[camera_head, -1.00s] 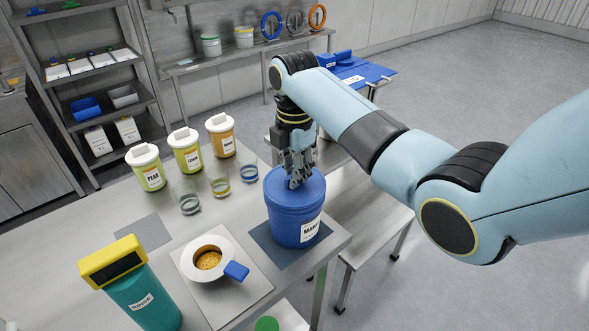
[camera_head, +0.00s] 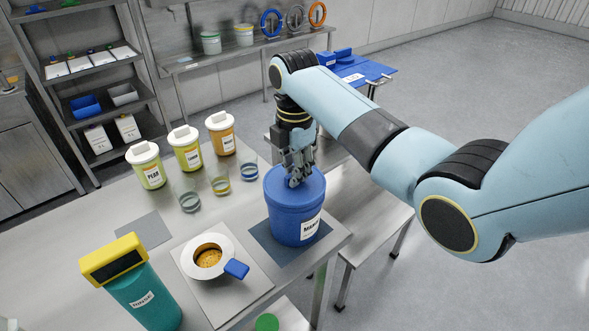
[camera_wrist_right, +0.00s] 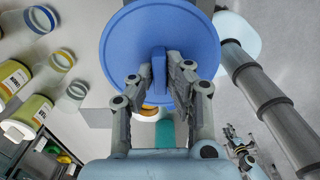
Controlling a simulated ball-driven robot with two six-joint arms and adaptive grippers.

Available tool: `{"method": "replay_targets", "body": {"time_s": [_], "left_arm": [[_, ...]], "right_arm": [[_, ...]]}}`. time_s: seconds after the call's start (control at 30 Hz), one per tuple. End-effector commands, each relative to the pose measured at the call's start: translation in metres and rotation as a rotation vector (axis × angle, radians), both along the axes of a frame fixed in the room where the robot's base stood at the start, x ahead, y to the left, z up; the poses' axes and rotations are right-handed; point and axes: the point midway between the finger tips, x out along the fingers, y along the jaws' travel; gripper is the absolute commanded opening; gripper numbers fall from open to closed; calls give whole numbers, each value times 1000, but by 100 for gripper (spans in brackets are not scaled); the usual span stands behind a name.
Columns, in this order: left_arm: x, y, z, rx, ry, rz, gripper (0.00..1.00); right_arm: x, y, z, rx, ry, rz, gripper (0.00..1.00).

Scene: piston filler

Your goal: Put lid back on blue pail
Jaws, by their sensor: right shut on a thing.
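The blue pail (camera_head: 292,222) with a white label stands on a dark grey mat at the table's front right. Its blue lid (camera_head: 279,183) is at the pail's mouth and looks level; I cannot tell whether it is fully seated. My right gripper (camera_head: 296,178) points down over the lid. In the right wrist view the lid (camera_wrist_right: 125,50) is a round disc with an upright bar handle (camera_wrist_right: 159,72), and my right gripper (camera_wrist_right: 160,85) has its fingers shut on that handle.
A white hopper (camera_head: 207,257) with a blue handle stands on a grey board left of the pail. Several glass jars (camera_head: 220,180) and labelled tubs (camera_head: 186,148) stand behind. A teal container (camera_head: 142,297) with a yellow top is at front left. The table's right edge is close to the pail.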

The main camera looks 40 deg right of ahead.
Motion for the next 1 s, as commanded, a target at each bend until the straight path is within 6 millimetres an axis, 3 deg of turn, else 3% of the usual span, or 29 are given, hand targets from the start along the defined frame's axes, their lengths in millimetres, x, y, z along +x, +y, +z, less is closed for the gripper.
{"method": "replay_targets", "body": {"time_s": [0.9, 0.93, 1.0], "left_arm": [[0, 0, 0, 0, 0, 0, 31], [0, 0, 0, 0, -1, 0, 31], [0, 0, 0, 0, -1, 0, 31]], "right_arm": [[0, 0, -3, 0, 0, 0, 0], [0, 0, -3, 0, 0, 0, 16], [0, 0, -3, 0, 0, 0, 25]]}}
